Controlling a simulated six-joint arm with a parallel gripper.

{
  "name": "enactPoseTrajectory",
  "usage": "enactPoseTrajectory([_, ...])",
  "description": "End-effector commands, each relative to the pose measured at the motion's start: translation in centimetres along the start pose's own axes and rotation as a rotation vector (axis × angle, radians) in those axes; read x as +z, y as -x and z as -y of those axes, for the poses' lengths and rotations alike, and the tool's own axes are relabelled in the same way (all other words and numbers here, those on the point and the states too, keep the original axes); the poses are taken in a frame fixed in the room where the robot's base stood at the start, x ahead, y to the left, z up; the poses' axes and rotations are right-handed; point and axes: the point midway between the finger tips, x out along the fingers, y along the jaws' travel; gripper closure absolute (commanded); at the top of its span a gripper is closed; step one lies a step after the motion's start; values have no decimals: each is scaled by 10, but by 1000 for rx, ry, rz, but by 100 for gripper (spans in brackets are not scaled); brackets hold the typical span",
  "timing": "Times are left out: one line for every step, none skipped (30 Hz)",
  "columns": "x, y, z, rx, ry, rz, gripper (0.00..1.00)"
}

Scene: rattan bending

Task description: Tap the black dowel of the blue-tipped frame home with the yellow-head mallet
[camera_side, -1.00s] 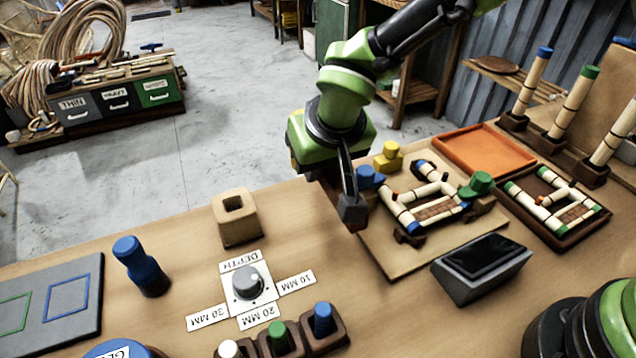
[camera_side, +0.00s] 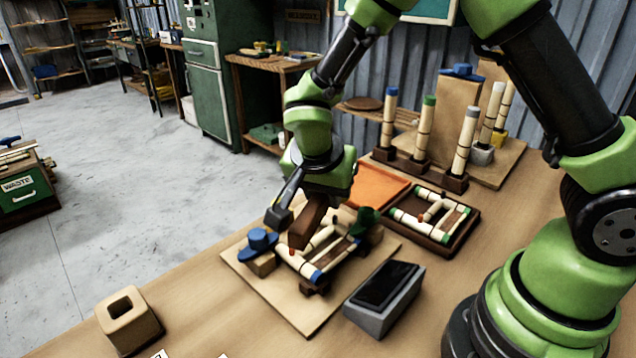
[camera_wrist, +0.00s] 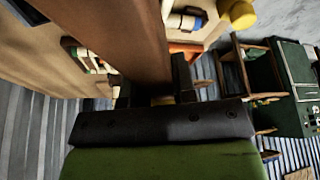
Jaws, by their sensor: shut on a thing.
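The blue-tipped frame (camera_side: 316,277), cream rods with blue ends, lies on a tan board, partly hidden under my gripper. My gripper (camera_side: 292,214) is low above the frame's left part, shut on a brown wooden bar (camera_side: 308,222). The bar slants down toward the frame; I cannot tell whether it touches it. In the wrist view the bar (camera_wrist: 138,38) runs up from between the fingers (camera_wrist: 155,92). I cannot pick out the black dowel.
A blue-knobbed clamp (camera_side: 258,242) and a green clamp (camera_side: 366,220) stand at the tan board (camera_side: 312,318). A grey-framed screen (camera_side: 385,298) is at its right front. A green-tipped frame (camera_side: 436,214) lies in a brown tray. An orange tray (camera_side: 378,190) and upright rods stand behind.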

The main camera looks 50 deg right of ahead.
Motion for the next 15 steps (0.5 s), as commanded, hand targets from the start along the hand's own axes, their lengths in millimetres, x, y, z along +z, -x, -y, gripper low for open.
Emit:
enactPoseTrajectory([3, -6, 0, 4, 3, 0, 100])
enactPoseTrajectory([4, -10, 0, 3, 2, 0, 100])
enactPoseTrajectory([6, -14, -1, 4, 4, 1, 100])
enactPoseTrajectory([8, -17, -1, 3, 3, 2, 100])
enactPoseTrajectory([9, -20, 0, 3, 4, 1, 100])
enactPoseTrajectory([10, -25, 0, 3, 4, 0, 100])
enactPoseTrajectory([12, -28, 0, 3, 3, 0, 100])
enactPoseTrajectory([13, -31, 0, 3, 4, 0, 100])
enactPoseTrajectory([15, -35, 0, 3, 4, 0, 100])
enactPoseTrajectory([16, -38, 0, 2, 3, 1, 100])
enactPoseTrajectory([17, -41, 0, 2, 4, 0, 100])
enactPoseTrajectory([18, -44, 0, 1, 3, -1, 100])
enactPoseTrajectory([18, -42, 0, -1, 1, -1, 100])
enactPoseTrajectory([17, -41, 1, -2, 1, -1, 100])
enactPoseTrajectory([17, -40, 1, -3, 0, -1, 100])
